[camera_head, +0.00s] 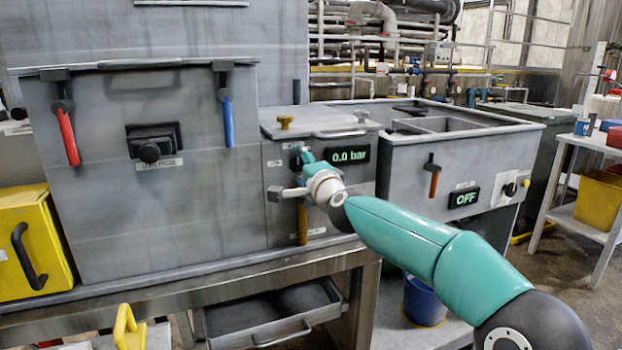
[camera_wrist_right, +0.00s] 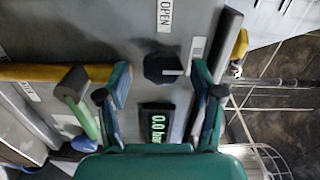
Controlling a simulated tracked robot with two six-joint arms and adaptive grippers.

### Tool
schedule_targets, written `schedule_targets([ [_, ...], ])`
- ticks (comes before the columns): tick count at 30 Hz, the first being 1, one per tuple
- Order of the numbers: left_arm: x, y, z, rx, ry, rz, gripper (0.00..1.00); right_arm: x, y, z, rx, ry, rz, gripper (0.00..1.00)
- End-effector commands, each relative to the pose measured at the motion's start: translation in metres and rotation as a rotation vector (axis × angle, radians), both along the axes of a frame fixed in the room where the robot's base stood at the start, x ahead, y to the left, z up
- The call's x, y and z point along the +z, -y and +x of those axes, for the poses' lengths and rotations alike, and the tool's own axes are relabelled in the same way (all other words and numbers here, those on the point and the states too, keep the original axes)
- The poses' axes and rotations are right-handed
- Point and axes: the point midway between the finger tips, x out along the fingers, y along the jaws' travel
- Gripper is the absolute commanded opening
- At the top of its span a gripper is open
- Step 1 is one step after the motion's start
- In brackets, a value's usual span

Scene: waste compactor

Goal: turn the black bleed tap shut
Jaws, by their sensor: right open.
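The black bleed tap (camera_wrist_right: 162,67) is a dark knob with a pale pointer mark, which points right in the right wrist view, away from the "OPEN" label (camera_wrist_right: 165,15). In the head view the tap (camera_head: 296,162) is partly hidden on the grey panel left of the "0.0 bar" display (camera_head: 347,156). My right gripper (camera_head: 306,158) is at the tap in the head view. In the right wrist view its two fingers (camera_wrist_right: 161,75) are spread on either side of the tap, with gaps visible. Whether the tips reach the knob's depth is unclear. My left gripper is out of view.
A red lever (camera_head: 68,135) and a blue lever (camera_head: 227,120) are on the left door. An "OFF" display (camera_head: 465,198) is at right.

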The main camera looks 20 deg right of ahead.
Motion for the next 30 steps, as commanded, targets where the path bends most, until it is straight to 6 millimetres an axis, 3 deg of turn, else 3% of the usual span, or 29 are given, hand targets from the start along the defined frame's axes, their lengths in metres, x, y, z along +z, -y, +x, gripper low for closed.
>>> schedule_targets([
  [5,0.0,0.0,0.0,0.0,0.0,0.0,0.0,0.001,0.001,-0.019,0.0,0.0,-0.001,0.66],
  [18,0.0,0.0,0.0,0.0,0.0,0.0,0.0,0.0,0.003,-0.094,0.001,0.001,0.0,0.66],
  [24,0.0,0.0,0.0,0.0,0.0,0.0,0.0,-0.001,0.004,-0.112,0.001,0.0,0.0,0.66],
  [30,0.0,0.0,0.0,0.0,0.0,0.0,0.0,-0.002,0.004,-0.115,0.001,-0.001,0.0,0.66],
])
